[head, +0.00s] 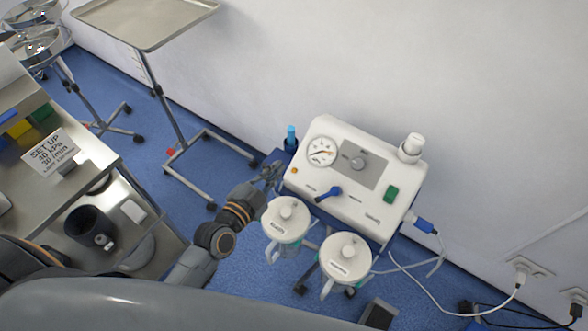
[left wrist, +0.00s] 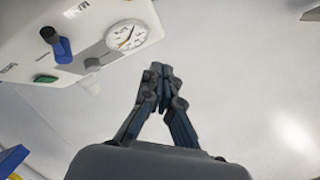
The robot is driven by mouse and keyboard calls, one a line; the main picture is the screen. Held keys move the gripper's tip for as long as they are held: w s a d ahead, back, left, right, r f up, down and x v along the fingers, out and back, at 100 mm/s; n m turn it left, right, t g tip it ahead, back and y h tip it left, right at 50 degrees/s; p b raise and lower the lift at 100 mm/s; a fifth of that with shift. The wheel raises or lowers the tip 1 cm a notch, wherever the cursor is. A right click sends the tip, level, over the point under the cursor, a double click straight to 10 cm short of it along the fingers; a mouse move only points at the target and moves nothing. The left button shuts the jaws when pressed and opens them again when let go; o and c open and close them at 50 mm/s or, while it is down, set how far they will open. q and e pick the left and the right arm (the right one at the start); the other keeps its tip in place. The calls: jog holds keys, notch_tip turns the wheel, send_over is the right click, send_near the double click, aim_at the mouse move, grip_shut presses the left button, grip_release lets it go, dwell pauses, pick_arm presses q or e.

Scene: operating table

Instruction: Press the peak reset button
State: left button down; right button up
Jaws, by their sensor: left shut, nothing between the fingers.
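The suction unit (head: 330,200) is a white box with a round gauge (head: 321,151), a grey panel with a dial (head: 357,163), a blue lever (head: 328,194) and a green switch (head: 391,194). A small orange button (head: 294,171) sits below the gauge near the left edge of its face; it seems to be the peak reset button, but its label is unreadable. My left gripper (head: 274,170) is shut and empty, just left of the button and apparently apart from it. In the left wrist view the shut fingertips (left wrist: 160,72) are beside the gauge (left wrist: 127,36). My right gripper is out of view.
Two lidded jars (head: 285,218) (head: 345,256) stand in front of the unit. A blue-capped item (head: 291,137) stands at its back left. A steel cart with a setup card (head: 54,153) is at the left, and a tray stand (head: 147,20) is behind.

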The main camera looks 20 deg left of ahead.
aim_at(294, 170)
pick_arm(q)
jog(key=shift+f, duration=0.1)
jog(key=shift+w+d+f+b, duration=0.3)
jog(key=shift+w+f+b, duration=0.5)
jog(key=shift+f+b, duration=0.35)
jog(key=shift+w+d+f+b, duration=0.35)
jog(key=shift+w+f+b, duration=0.45)
jog(key=shift+f+b, duration=0.4)
jog(key=shift+w+d+f+b, duration=0.3)
jog(key=shift+w+f+b, duration=0.5)
jog(key=shift+f+b, duration=0.35)
jog(key=shift+w+f, duration=0.2)
jog(key=shift+f, duration=0.1)
jog(key=shift+w+d+f+b, duration=0.15)
jog(key=shift+w+f+b, duration=0.05)
jog(key=shift+f+b, duration=0.15)
jog(key=shift+r, duration=0.1)
jog(key=shift+s+a+r+p, duration=0.2)
jog(key=shift+s+r+p, duration=0.35)
jog(key=shift+p, duration=0.35)
